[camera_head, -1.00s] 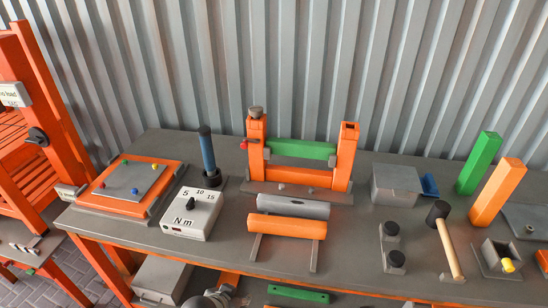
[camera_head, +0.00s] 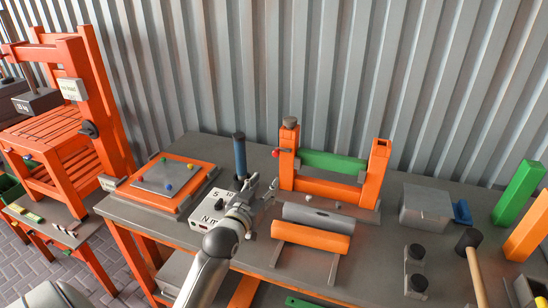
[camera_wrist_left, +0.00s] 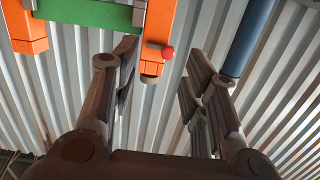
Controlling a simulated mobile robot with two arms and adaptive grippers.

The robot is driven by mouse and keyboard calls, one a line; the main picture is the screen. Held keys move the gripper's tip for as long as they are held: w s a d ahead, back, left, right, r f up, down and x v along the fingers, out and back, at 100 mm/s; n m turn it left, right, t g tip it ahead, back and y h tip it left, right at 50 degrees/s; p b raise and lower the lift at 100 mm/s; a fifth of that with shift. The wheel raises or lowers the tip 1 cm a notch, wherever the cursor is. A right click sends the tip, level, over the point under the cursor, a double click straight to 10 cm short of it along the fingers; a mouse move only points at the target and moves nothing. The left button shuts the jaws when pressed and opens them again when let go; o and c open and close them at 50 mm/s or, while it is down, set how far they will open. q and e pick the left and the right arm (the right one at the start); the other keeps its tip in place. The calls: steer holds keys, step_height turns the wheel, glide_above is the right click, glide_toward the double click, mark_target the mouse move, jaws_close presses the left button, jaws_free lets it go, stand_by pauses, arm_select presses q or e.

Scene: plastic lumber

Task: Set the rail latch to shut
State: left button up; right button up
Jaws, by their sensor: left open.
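An orange frame (camera_head: 288,168) with two posts stands on the bench, with a green rail (camera_head: 335,161) between the posts. A red ball knob (camera_head: 276,153) sits at the outer side of its left post; I take it for the rail latch's handle. In the left wrist view the knob (camera_wrist_left: 168,52) is beside a grey latch piece (camera_wrist_left: 153,46) at the orange post's end. My left gripper (camera_head: 263,190) is open and empty, in front of and below the knob, apart from it. In the wrist view its fingers (camera_wrist_left: 160,78) spread on either side of the knob.
A blue upright handle (camera_head: 239,155) stands close left of the gripper; it also shows in the wrist view (camera_wrist_left: 248,38). A white dial box (camera_head: 205,210) is partly hidden by my arm. The corrugated wall is behind.

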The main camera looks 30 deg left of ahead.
mark_target(275, 154)
arm_select(q)
steer(key=shift+t, duration=0.5)
steer(key=shift+a+r+p+x, duration=0.3)
steer(key=shift+r+x, duration=0.05)
steer(key=shift+x, duration=1.65)
steer(key=shift+a+r+p+x, duration=0.3)
steer(key=shift+a+r+x, duration=0.05)
steer(key=shift+x, duration=1.65)
steer(key=shift+a+r+p+x, duration=0.3)
steer(key=shift+x, duration=1.7)
steer(key=shift+s+n+y, duration=0.25)
steer(key=shift+n+y, duration=0.05)
steer(key=shift+y, duration=0.1)
jaws_close()
